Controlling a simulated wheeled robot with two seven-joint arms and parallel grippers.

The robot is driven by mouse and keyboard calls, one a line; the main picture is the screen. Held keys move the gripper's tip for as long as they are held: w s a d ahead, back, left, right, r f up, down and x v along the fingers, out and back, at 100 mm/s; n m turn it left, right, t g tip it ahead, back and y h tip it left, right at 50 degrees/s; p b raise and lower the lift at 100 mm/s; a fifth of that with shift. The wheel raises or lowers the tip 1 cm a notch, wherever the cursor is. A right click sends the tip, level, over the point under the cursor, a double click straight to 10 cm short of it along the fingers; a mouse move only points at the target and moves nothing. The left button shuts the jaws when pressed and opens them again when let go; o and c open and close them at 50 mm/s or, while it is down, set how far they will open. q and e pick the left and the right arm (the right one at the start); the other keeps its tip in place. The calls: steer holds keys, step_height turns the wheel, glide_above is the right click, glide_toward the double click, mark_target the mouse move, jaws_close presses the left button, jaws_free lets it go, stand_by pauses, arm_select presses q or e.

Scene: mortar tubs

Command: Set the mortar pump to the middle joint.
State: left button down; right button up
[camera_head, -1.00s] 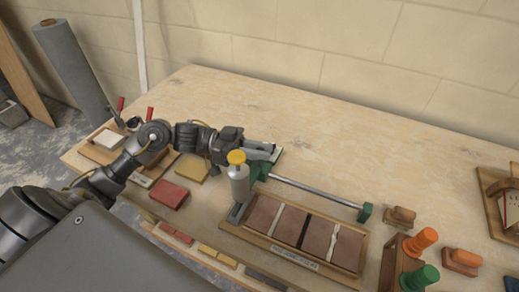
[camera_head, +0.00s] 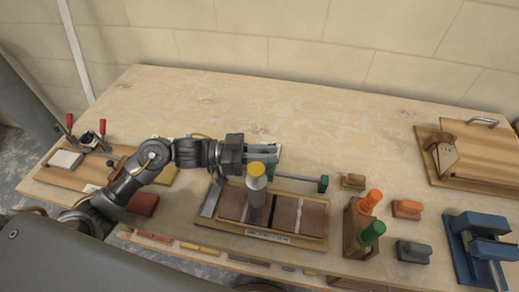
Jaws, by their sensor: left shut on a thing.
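The mortar pump (camera_head: 257,188) is a grey upright cylinder with a yellow cap. It stands over the brick tray (camera_head: 285,238), in front of a metal rail (camera_head: 300,179) with a green end block. The tray holds brown bricks with upright joints between them. The pump's lower end is over the left joint, hiding most of it. The dark middle joint (camera_head: 272,208) is just right of the pump; a light joint (camera_head: 298,217) lies farther right. My left gripper (camera_head: 268,152) is shut at the pump's green carriage, behind the yellow cap; its exact contact is partly hidden. My right gripper is not in view.
A wooden board (camera_head: 485,158) lies at far right. A board with red-handled clamps (camera_head: 75,170) is at left. The table's back is clear.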

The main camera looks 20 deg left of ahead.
arm_select(q)
steer(key=c, duration=1.3)
jaws_free()
steer(key=shift+c, duration=0.2)
steer(key=b+v, duration=0.2)
steer(key=v, duration=0.8)
steer(key=shift+a, duration=0.4)
steer(key=shift+c, duration=0.5)
